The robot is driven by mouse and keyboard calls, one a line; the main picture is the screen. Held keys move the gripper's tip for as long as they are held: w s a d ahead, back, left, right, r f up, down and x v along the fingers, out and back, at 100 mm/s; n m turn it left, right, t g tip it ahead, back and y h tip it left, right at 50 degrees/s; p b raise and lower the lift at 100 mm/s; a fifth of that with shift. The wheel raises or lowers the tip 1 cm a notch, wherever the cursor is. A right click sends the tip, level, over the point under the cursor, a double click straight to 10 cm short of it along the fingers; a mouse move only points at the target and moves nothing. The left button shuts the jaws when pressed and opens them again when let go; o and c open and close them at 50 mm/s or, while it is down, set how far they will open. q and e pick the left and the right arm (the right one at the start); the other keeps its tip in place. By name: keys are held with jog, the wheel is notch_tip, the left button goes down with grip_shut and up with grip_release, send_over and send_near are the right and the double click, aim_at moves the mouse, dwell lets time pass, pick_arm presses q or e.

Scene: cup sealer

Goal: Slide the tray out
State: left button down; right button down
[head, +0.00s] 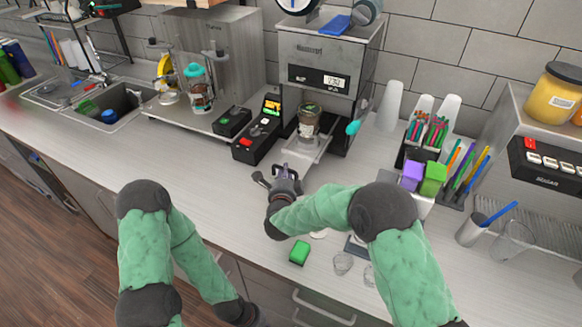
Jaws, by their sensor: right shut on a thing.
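The cup sealer (313,50) is a grey metal machine with a lit display, standing against the tiled wall. Its tray (318,147) sticks out at the front, low down. My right gripper (281,171) is at the tray's front end, shut on what looks like the tray's handle; the wrist hides part of the contact. My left gripper (257,319) hangs low at the bottom edge, in front of the counter, and its fingers are mostly cut off.
A black card terminal (257,130) stands left of the sealer. Straws (427,130), purple and green blocks (412,175) and white cups (389,107) stand to the right. A green block (299,253) and small glasses (343,263) lie near the front edge.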

jog(key=shift+s+a+f, duration=0.1)
jog(key=shift+s+a, duration=0.2)
jog(key=shift+s, duration=0.35)
jog(key=c, duration=1.4)
grip_release()
jog(key=s, duration=0.4)
jog(key=s+r, duration=0.1)
jog(key=s, duration=0.3)
jog(key=s+r, duration=0.1)
jog(key=s, duration=0.2)
jog(key=shift+s, duration=0.4)
